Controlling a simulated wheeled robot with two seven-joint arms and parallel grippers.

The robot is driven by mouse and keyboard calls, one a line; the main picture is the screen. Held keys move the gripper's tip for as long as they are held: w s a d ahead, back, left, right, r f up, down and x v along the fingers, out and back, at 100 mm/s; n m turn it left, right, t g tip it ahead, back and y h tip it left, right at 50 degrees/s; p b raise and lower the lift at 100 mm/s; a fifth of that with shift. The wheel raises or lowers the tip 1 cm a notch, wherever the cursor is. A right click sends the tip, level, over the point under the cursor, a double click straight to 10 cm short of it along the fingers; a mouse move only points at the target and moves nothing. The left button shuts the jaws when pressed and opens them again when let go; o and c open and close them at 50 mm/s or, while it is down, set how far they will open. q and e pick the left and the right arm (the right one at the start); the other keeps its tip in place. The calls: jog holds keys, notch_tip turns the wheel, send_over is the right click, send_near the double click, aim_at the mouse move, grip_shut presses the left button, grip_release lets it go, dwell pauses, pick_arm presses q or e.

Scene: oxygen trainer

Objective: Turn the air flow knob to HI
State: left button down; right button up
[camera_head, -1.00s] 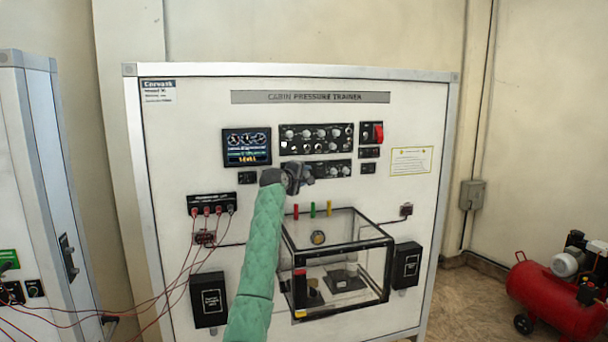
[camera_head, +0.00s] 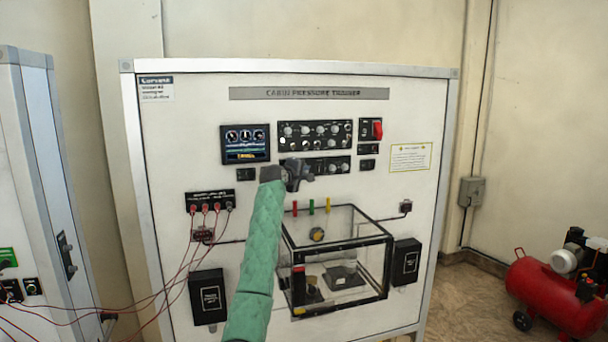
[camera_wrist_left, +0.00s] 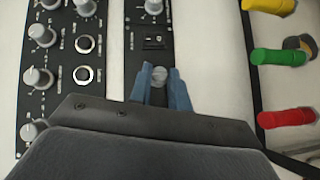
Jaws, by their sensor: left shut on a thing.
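My left gripper (camera_head: 306,172) is at the lower black knob panel (camera_head: 342,161) on the cabin pressure trainer. In the left wrist view its blue fingers (camera_wrist_left: 161,78) are shut on a small grey knob (camera_wrist_left: 159,74), one on each side. The knob's lettering is too small to read, so I cannot confirm that it is the air flow knob or where it points. In the head view my gripper hides this knob. My right gripper is in neither view.
The upper knob panel (camera_head: 316,127) sits just above. A red switch (camera_head: 378,129) is at its right. Below the gripper are yellow, green (camera_wrist_left: 279,57) and red pegs and a clear box (camera_head: 362,237). Red cables (camera_head: 180,270) hang at the left.

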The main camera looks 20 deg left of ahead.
pick_arm(q)
jog(key=shift+f+m+g, duration=0.15)
jog(key=shift+m+g, duration=0.15)
jog(key=shift+y, duration=0.3)
jog(key=shift+d+r+m+g+y, duration=0.15)
jog(key=shift+m+g+y, duration=0.2)
jog(key=shift+m+g, duration=0.25)
jog(key=shift+a+r+m+g+y, duration=0.15)
jog(key=shift+m+g+y, duration=0.2)
jog(key=shift+m+g, duration=0.2)
jog(key=shift+w+d+r+m+g+y, duration=0.15)
jog(key=shift+d+m+g+y, duration=0.1)
jog(key=shift+m+g+y, duration=0.6)
jog(key=shift+g+y, duration=0.35)
jog(key=shift+g, duration=0.15)
jog(key=shift+r+m, duration=0.1)
jog(key=shift+m, duration=0.2)
jog(key=c, duration=1.3)
grip_release()
jog(key=shift+r, duration=0.15)
